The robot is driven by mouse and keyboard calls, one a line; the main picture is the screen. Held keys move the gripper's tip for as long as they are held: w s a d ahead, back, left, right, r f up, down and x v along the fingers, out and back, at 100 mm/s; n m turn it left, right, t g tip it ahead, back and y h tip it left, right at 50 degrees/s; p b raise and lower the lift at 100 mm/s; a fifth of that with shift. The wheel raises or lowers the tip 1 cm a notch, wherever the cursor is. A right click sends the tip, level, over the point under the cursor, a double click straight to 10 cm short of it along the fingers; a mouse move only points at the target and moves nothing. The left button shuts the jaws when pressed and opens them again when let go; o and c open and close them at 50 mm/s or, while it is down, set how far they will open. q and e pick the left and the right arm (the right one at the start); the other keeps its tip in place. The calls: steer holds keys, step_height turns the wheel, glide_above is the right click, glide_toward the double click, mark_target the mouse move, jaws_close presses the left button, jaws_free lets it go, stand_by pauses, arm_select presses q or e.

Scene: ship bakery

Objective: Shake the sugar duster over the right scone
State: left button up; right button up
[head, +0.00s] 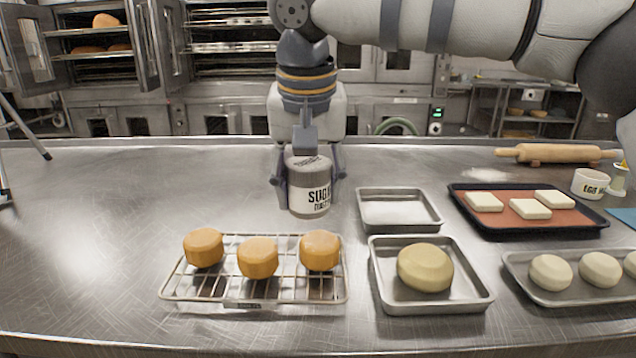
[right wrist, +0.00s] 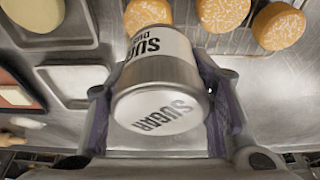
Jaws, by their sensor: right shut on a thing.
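The sugar duster (head: 309,200) is a grey-white can labelled SUGAR. My right gripper (head: 308,180) is shut around its sides, and it looks roughly upright. The duster is behind the wire rack (head: 254,303), near its right end; whether its base touches the table is hard to tell. Three orange-brown scones sit on the rack. The right scone (head: 320,250) is in front of the duster and apart from it. In the right wrist view, the duster (right wrist: 160,90) sits between the fingers, and pale speckles show on the scones (right wrist: 222,13). My left gripper is not in view.
Right of the rack are a small empty tray (head: 399,226) and a tray (head: 440,302) with a dough round (head: 425,267). Farther right are a dark tray (head: 477,226) of pale squares, a tray of dough balls and a rolling pin (head: 555,153). The table's left is clear.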

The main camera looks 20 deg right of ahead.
mark_target(320, 159)
steer(key=shift+d+r, duration=0.15)
steer(key=shift+d, duration=0.05)
steer(key=shift+s+d+r, duration=0.15)
steer(key=shift+d+r, duration=0.1)
steer(key=shift+r, duration=0.6)
steer(key=shift+s+d+r, duration=0.1)
steer(key=shift+d+r, duration=0.15)
steer(key=shift+r, duration=0.6)
